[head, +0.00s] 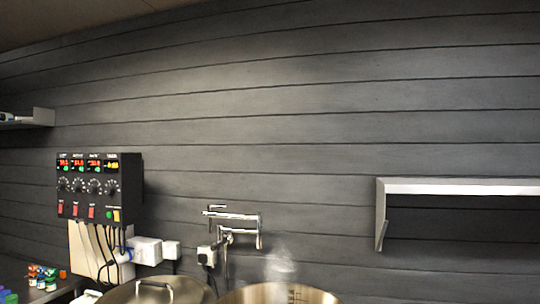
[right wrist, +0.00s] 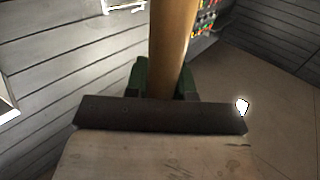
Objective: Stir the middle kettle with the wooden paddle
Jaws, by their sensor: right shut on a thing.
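In the head view a steel kettle (head: 278,293) shows its rim and inner wall at the bottom edge, with steam above it; its lower part is out of frame. A lidded pot (head: 155,291) stands to its left. In the right wrist view my right gripper (right wrist: 163,82) is shut on the wooden paddle (right wrist: 172,45). The round shaft runs up out of the picture between the green fingers. A flat wooden surface fills the bottom of this view, beyond a dark bar; I cannot tell if it belongs to the paddle. My left gripper is not in view.
A black control box (head: 100,187) with red displays hangs on the grey plank wall, cables below it. A wall faucet (head: 232,225) is behind the kettle. A metal shelf (head: 455,187) juts out at right. Small coloured items (head: 45,277) lie at lower left.

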